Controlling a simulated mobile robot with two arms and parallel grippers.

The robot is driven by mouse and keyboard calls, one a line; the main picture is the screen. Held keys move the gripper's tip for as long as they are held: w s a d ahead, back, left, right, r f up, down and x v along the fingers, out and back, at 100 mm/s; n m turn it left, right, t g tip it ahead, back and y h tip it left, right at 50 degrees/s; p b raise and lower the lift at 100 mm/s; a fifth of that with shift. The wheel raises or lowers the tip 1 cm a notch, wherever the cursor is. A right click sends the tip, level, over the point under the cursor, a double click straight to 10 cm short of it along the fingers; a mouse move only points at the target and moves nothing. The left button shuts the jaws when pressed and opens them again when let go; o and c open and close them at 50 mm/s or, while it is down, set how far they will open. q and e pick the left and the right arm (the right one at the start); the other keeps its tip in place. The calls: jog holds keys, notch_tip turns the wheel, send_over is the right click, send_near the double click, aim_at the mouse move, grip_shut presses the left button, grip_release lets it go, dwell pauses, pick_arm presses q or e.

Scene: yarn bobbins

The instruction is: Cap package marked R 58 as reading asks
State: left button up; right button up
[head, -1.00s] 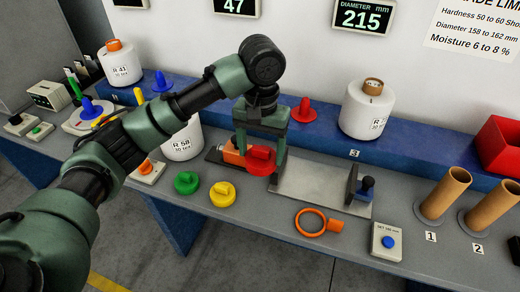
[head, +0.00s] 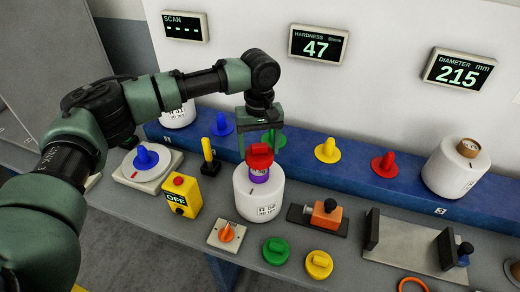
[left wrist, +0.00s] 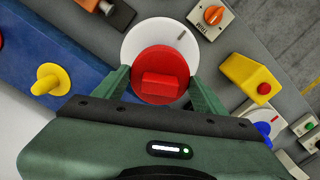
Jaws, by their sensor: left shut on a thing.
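The package marked R 58 (head: 262,208) is a white bobbin with a purple tube end (head: 259,177), standing upright on the grey table. My left gripper (head: 261,150) is shut on a red cap (head: 259,157) right over that tube end; whether the cap touches it I cannot tell. In the left wrist view the red cap (left wrist: 162,68) sits between the fingers and covers the middle of the white package (left wrist: 132,44). The hardness display (head: 319,44) reads 47 and the diameter display (head: 459,69) reads 215. My right gripper is out of view.
Green (head: 276,250) and yellow (head: 319,264) caps lie in front. Blue (head: 222,123), yellow (head: 327,150) and red (head: 384,164) caps stand on the blue ledge. An orange-blocked tool (head: 326,215) lies right of the package, a yellow OFF box (head: 181,196) left.

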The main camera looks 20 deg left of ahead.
pick_arm(q)
jog(key=shift+w+a+r, duration=0.1)
jog(key=shift+w+a, duration=0.05)
jog(key=shift+a, duration=0.1)
jog(key=shift+d+r, duration=0.1)
jog(key=shift+d, duration=0.25)
jog(key=shift+a+r+p, duration=0.1)
jog(key=shift+r+p, duration=0.05)
jog(key=shift+p, duration=0.85)
notch_tip(320, 180, down, 2)
jog(key=shift+f, duration=0.8)
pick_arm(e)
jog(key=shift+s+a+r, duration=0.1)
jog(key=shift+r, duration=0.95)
pick_arm(q)
jog(key=shift+a, duration=0.1)
